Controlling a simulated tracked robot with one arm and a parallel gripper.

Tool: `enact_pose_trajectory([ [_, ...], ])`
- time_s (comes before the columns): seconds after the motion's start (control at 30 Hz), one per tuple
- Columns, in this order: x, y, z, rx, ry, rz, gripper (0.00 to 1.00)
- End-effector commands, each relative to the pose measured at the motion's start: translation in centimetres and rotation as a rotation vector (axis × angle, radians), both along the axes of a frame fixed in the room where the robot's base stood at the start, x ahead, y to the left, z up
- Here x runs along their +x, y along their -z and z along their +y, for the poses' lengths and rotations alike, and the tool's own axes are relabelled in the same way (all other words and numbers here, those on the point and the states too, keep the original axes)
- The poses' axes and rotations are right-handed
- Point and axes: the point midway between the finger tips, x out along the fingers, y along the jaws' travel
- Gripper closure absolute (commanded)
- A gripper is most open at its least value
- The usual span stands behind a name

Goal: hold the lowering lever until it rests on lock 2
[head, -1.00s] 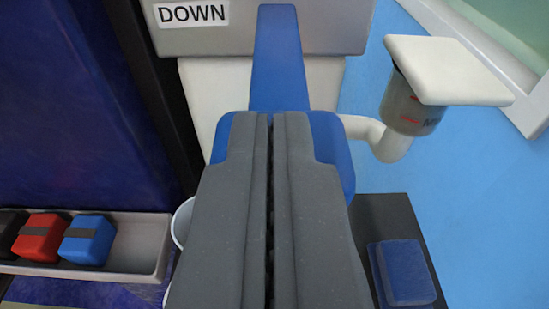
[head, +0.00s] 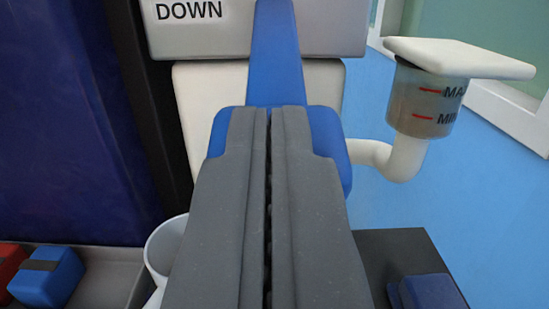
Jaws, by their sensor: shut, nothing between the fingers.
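The blue lowering lever (head: 273,60) hangs from a grey box marked DOWN (head: 188,12), and its wide paddle end lies behind my fingertips. My gripper (head: 268,108) is shut and empty. Its two grey fingers lie side by side over the paddle and hide most of its middle. The tips appear to be against the paddle, but I cannot tell contact for sure. No lock marked 2 can be made out.
A fluid reservoir with MAX and MIN marks (head: 425,100) stands on a white pipe at the right. A grey tray (head: 112,278) with red and blue blocks is at the lower left. A white cup-like rim (head: 160,245) is beside my fingers.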

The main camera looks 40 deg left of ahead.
Motion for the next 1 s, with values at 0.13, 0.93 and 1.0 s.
enact_pose_trajectory([
  [0.13, 0.0, 0.1, 0.1, 0.0, -0.001, 0.002, 1.0],
  [0.93, -6.8, -2.9, -5.0, -0.002, -0.003, 0.002, 1.0],
  [1.0, -7.4, -2.8, -5.5, -0.002, -0.004, 0.002, 1.0],
])
